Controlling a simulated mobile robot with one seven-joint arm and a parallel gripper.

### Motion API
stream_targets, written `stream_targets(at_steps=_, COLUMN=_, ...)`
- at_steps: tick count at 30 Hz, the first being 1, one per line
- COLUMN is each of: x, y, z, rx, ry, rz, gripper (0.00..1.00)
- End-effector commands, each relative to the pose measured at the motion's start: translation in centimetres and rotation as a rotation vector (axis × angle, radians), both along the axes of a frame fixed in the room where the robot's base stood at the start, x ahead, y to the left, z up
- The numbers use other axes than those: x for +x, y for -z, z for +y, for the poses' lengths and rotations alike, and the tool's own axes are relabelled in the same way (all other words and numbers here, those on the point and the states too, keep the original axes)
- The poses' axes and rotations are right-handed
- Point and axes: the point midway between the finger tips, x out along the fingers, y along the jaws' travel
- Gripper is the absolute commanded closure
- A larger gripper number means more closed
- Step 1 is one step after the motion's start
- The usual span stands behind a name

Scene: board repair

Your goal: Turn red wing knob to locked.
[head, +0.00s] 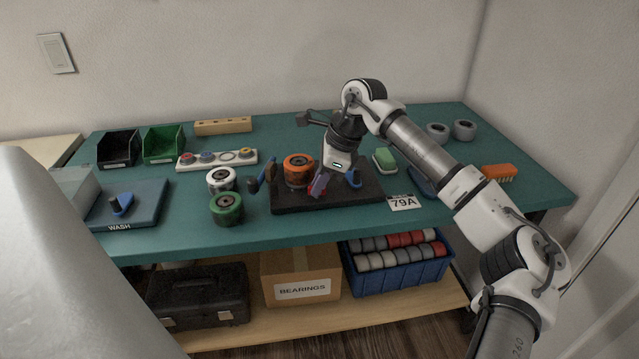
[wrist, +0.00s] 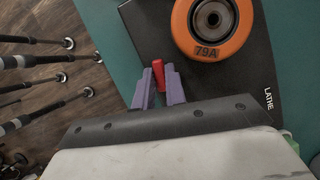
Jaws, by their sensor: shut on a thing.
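The red wing knob (wrist: 158,73) sits at the edge of the dark LATHE board (wrist: 258,60) in the wrist view. My gripper (wrist: 160,78) has its two purple fingers on either side of the knob, shut on it. In the head view my gripper (head: 319,185) reaches down to the front of the dark board (head: 290,204), and the knob is mostly hidden by the fingers. An orange wheel (head: 298,168) marked 79A is mounted on the board beside the gripper, and it also shows in the wrist view (wrist: 240,28). I cannot read any locked mark.
A blue-handled part (head: 353,179) stands right of my gripper, and a blue and orange lever (head: 262,177) stands left of the orange wheel. White (head: 221,180) and green (head: 227,208) wheels stand farther left. A 79A card (head: 403,202) lies at right.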

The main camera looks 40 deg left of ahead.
Motion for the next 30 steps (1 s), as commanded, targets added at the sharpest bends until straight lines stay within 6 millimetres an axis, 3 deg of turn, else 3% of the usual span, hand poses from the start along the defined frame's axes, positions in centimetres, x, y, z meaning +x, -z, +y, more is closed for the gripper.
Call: stream_targets(at_steps=30, x=-0.53, y=0.43, z=-0.18, rx=-0.001, ry=0.957, rz=-0.007, gripper=1.0)
